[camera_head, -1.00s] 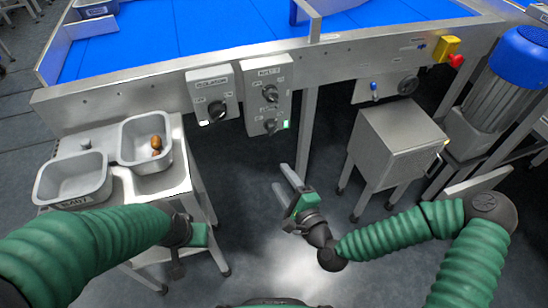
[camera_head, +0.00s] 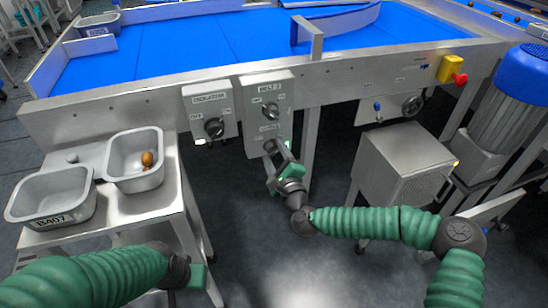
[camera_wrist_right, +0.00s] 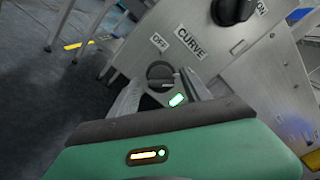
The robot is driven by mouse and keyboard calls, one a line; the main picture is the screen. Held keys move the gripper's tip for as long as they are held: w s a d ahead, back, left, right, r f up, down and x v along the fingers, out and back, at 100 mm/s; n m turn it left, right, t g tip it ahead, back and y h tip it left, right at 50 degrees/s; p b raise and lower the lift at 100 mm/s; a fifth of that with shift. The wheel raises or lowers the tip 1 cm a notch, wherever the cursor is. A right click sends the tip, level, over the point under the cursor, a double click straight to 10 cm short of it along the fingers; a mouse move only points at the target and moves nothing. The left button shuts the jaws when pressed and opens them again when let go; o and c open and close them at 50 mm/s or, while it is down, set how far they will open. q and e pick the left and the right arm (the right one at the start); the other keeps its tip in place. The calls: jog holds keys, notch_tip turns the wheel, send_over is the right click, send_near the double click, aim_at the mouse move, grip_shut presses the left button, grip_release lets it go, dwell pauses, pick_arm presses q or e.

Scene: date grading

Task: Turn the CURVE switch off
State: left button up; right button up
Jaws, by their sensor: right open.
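The CURVE switch is a black rotary knob (camera_wrist_right: 160,75) in the right wrist view, with the CURVE label (camera_wrist_right: 189,43) and an OFF label (camera_wrist_right: 158,42) beside it. A green lamp (camera_wrist_right: 177,100) glows next to it. In the head view this knob (camera_head: 269,147) is low on the BELT control box (camera_head: 260,92), partly behind my fingers. My right gripper (camera_head: 279,148) is open, its fingers pointing at the box, on either side of the knob in the wrist view. Contact cannot be told. My left gripper (camera_head: 197,276) is low by the steel stand, its fingers unclear.
Above sits another black knob (camera_head: 271,111). Left of it is the ISOLATOR box (camera_head: 209,112) with its own knob (camera_head: 214,128). Grey bins (camera_head: 135,158) stand on a steel stand at left. A steel cabinet (camera_head: 405,165) stands right of my right gripper.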

jog(key=shift+w, duration=0.2)
grip_shut()
jog(key=shift+a, duration=0.1)
